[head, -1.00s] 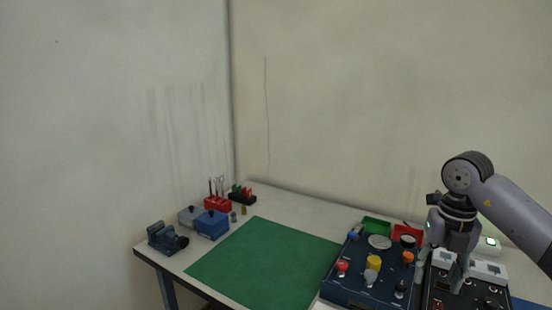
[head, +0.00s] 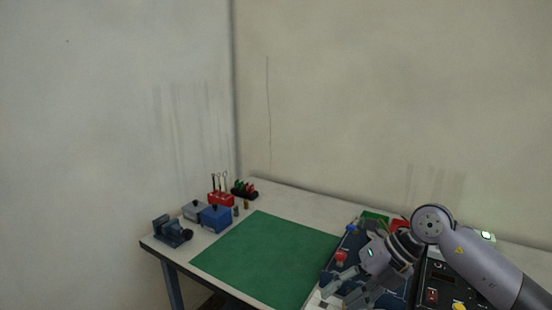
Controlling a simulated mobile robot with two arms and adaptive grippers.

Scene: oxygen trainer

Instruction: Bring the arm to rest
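My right arm comes in from the right side of the head view. Its gripper (head: 338,297) points down and left over the front left part of the blue trainer panel (head: 328,275). The two fingers are apart and I see nothing between them. The gripper and wrist hide much of the panel; a red knob (head: 341,257) shows just behind the fingers. I cannot tell whether the fingers touch anything. My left gripper is not in view.
A green mat (head: 262,258) lies bare on the table. A vise (head: 171,231), a blue box (head: 216,219), a grey box (head: 194,210) and a red tool holder (head: 221,199) stand at the left. A black panel (head: 432,275) is under my arm. Green and red trays sit behind.

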